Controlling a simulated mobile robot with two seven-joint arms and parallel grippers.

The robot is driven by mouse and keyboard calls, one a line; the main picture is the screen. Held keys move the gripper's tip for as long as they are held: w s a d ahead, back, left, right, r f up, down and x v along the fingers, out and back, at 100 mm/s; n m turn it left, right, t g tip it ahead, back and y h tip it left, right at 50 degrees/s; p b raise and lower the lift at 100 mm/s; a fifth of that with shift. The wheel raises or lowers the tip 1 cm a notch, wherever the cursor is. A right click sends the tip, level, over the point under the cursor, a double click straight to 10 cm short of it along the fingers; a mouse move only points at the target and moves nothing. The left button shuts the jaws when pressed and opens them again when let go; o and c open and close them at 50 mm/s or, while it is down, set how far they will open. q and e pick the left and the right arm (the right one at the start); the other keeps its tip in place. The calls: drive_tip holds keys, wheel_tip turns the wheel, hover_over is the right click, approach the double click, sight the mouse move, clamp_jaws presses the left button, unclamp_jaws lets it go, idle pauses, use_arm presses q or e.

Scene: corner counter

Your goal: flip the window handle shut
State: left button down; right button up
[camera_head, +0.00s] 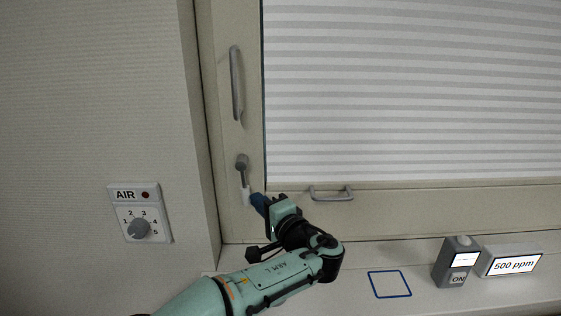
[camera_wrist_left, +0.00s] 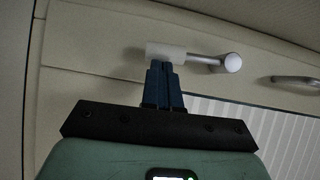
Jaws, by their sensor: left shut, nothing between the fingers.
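The window handle (camera_head: 242,170) is on the left side of the window frame, a grey round hub with a lever hanging down to a white grip end. In the left wrist view the handle (camera_wrist_left: 207,60) shows its round hub at right and the white grip at left. My left gripper (camera_head: 256,199) is shut, with its blue fingertips at the white grip. In the left wrist view the closed fingers of my left gripper (camera_wrist_left: 160,67) reach the white grip and seem to touch it, with nothing between them. My right gripper is not in view.
A long vertical pull bar (camera_head: 236,85) sits above the handle, and a small bar handle (camera_head: 331,194) is on the lower frame. An AIR dial panel (camera_head: 140,212) is on the left wall. On the sill are a blue square outline (camera_head: 390,284), an ON box (camera_head: 457,262) and a 500 ppm display (camera_head: 512,264).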

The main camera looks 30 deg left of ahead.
use_arm(q)
drive_tip(key=shift+s+a+f+m, duration=0.1)
drive_tip(key=shift+s+a+m, duration=0.05)
drive_tip(key=shift+a+m, duration=0.2)
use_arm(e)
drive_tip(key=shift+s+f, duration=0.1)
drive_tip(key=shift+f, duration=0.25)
use_arm(q)
drive_tip(key=shift+y+b, duration=0.3)
